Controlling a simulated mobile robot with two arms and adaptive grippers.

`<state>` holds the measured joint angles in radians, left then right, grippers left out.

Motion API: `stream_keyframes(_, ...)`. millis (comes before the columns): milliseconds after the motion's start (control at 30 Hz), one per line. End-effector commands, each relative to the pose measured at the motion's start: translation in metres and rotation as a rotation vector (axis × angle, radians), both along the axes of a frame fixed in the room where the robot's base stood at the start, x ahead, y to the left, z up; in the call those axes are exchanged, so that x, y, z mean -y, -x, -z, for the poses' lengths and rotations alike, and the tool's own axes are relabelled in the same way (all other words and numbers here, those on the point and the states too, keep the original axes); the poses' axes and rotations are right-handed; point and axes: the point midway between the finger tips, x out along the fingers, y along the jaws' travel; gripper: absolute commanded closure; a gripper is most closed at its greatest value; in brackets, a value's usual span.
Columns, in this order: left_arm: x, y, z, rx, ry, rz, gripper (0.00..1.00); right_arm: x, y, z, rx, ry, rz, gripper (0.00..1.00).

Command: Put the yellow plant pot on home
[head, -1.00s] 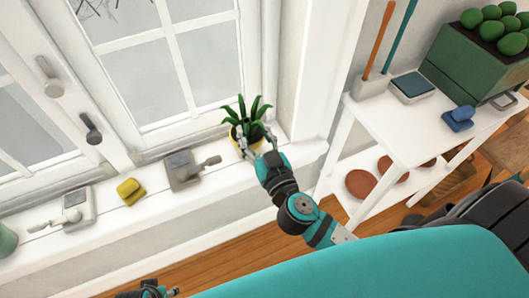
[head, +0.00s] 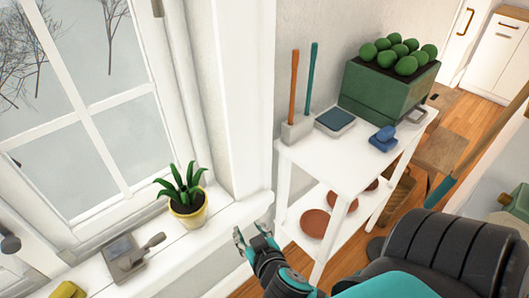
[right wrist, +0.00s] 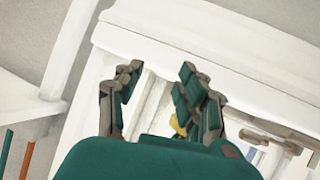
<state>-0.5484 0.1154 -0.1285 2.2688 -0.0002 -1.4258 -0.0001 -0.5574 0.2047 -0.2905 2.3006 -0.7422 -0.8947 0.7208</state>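The yellow plant pot (head: 187,217) with a spiky green plant stands upright on the white windowsill (head: 225,213), near its right end. My right gripper (head: 252,235) is to the right of the pot, apart from it, by the sill's end. Its fingers are spread and empty; the right wrist view also shows the spread fingers (right wrist: 155,80). A small yellow patch there, partly behind a finger, is too hidden to name. My left gripper is not in view. Nothing marked as home can be made out.
A white shelf table (head: 345,150) stands right of the sill. It carries a green planter (head: 385,100), a tool holder (head: 297,129), a scale-like box (head: 335,121) and a blue item (head: 384,138). Terracotta saucers (head: 314,223) lie on its lower shelf. A grey device (head: 125,258) sits left of the pot.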

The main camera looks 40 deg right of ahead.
Motion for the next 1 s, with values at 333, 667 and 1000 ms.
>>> stream_keyframes(333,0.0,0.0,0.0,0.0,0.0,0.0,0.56,-0.022,0.092,0.104,-0.724,-0.105,-0.238,0.61)
stream_keyframes(667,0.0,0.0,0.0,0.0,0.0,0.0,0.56,-0.031,0.103,0.108,-0.786,-0.126,-0.305,0.61)
stream_keyframes(1000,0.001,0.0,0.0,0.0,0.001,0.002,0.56,-0.031,0.103,0.108,-0.785,-0.126,-0.303,0.61)
